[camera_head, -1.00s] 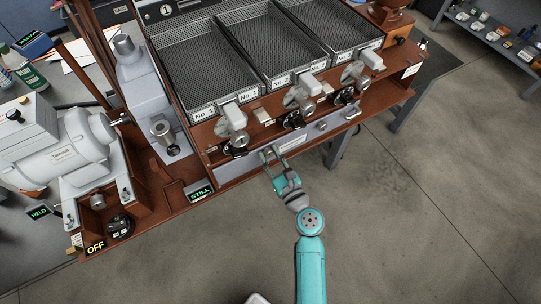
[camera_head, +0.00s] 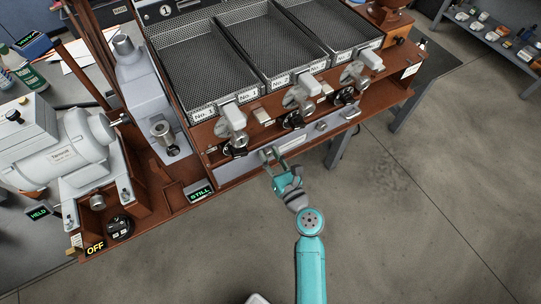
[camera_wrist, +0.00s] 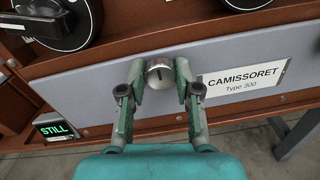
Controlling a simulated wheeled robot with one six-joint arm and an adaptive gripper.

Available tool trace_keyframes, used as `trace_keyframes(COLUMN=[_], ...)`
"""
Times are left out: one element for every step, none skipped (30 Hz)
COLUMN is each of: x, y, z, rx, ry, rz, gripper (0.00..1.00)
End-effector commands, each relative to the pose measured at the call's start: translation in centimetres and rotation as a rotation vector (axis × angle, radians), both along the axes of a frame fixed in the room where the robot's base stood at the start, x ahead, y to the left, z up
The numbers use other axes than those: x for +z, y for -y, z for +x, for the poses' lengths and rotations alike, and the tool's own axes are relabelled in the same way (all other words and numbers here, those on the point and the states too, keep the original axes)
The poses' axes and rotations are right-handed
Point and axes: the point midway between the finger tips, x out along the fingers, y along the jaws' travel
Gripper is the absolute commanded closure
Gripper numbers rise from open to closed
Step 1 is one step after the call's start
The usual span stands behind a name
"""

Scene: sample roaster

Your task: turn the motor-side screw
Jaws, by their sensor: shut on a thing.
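The motor-side screw is a round silver knob (camera_wrist: 160,73) with a dark slot on its face, standing close to upright. It sits on the grey front panel (camera_wrist: 95,88), left of the CAMISSORET plate (camera_wrist: 243,78). My gripper (camera_wrist: 158,80) is shut on this screw, one finger on each side. In the head view my gripper (camera_head: 268,155) is at the panel's left part, and its fingers mostly hide the screw there. A second silver screw (camera_head: 322,126) shows farther right on the panel.
A small display reading STILL (camera_head: 199,193) is left of my gripper. Black dials (camera_head: 235,151) and levers stand just above the panel. The grey motor (camera_head: 65,150), a HELD display (camera_head: 39,212) and an OFF sign (camera_head: 96,248) are at left. Open floor lies in front.

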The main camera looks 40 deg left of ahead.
Motion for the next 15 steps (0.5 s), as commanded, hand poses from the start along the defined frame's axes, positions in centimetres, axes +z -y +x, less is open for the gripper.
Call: trace_keyframes(x=[-0.23,-0.22,-0.21,-0.19,-0.16,-0.14,-0.13,-0.12,-0.10,-0.10,-0.09,-0.08,-0.08,-0.09,-0.11], y=[0.08,0.08,0.07,0.07,0.06,0.05,0.05,0.04,0.04,0.03,0.02,0.03,0.08,0.16,0.35], z=[-0.01,-0.01,-0.02,-0.01,-0.01,-0.01,-0.01,-0.01,-0.01,-0.01,-0.02,-0.02,-0.04,-0.07,-0.14], rx=[-0.001,-0.001,-0.001,-0.001,-0.001,-0.001,-0.001,-0.001,-0.001,-0.001,-0.001,0.000,-0.001,-0.001,-0.001], ry=[-0.003,-0.002,-0.002,-0.002,-0.002,-0.002,-0.002,-0.002,0.000,0.000,0.000,0.000,0.000,0.000,0.000], rz=[-0.002,-0.003,-0.003,-0.003,-0.002,-0.002,-0.002,-0.002,-0.001,-0.001,-0.001,-0.001,-0.001,-0.001,-0.001], gripper=[0.65,0.58,0.48,0.42,0.42,0.42,0.42,0.42,0.42,0.42,0.42,0.42,0.42,0.42,0.42])
